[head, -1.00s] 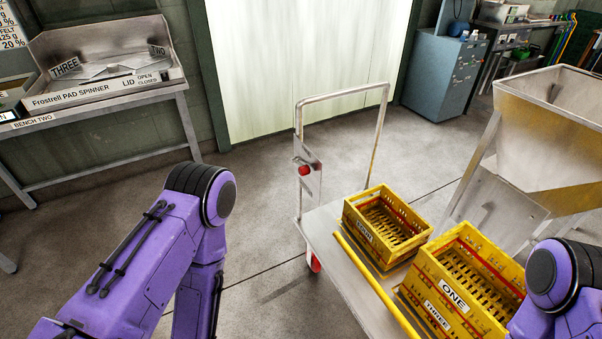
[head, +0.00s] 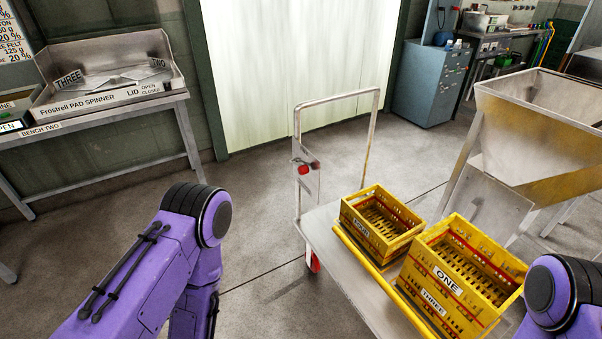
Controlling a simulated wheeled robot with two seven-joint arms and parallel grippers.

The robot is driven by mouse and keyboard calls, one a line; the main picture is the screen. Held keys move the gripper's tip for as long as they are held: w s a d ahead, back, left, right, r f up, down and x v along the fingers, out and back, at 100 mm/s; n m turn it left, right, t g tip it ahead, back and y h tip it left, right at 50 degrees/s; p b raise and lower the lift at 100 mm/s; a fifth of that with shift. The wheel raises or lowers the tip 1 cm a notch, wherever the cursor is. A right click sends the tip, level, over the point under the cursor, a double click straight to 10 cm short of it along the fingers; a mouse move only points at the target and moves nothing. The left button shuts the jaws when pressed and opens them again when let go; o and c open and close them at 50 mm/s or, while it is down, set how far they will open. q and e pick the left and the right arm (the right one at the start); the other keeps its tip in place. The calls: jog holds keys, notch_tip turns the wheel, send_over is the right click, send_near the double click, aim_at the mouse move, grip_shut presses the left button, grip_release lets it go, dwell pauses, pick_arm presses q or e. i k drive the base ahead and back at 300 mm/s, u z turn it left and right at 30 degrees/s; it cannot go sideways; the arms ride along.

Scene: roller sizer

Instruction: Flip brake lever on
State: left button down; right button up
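A cart (head: 321,222) with a flat grey deck and a tall tube handle (head: 337,98) stands right of centre. A metal plate (head: 314,181) on the handle's left post carries a red knob (head: 303,170), which appears to be the brake lever's end. The lever's exact position is too small to tell. A red wheel part (head: 315,263) shows below the deck. My purple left arm is at the lower left and my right arm at the lower right edge. Neither gripper is in view.
Yellow crates (head: 381,225) (head: 461,281) sit on the deck beside a yellow bar (head: 372,273). A steel hopper (head: 540,130) stands right, a bench with a pad spinner (head: 106,92) left. Floor left of the cart is clear.

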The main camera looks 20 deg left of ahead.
aim_at(302, 169)
jog(key=u, duration=0.05)
jog(key=k, duration=1)
jog(key=u, duration=0.7)
jog(key=i, duration=1.4)
jog(key=z, duration=0.55)
jog(key=i, duration=0.4)
jog(key=z, duration=0.4)
